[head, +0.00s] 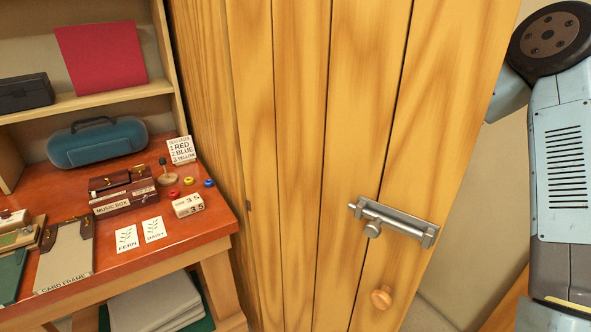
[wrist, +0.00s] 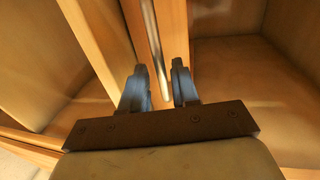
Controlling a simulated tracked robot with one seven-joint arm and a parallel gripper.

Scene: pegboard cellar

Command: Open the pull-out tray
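In the wrist view, my gripper (wrist: 159,66) has its two dark fingers apart. A pale, slim metal bar (wrist: 155,45) runs down between them, with a gap seeming to show on each side; I cannot tell if either finger touches it. The bar lies in front of a wooden upright or panel edge (wrist: 174,25). I cannot tell whether it is the pull-out tray's handle. The tray cannot be made out for certain in either view. The gripper is outside the head view.
A red-brown bench (head: 110,228) at left holds a music box (head: 124,192) and cards. Wooden compartments flank my gripper.

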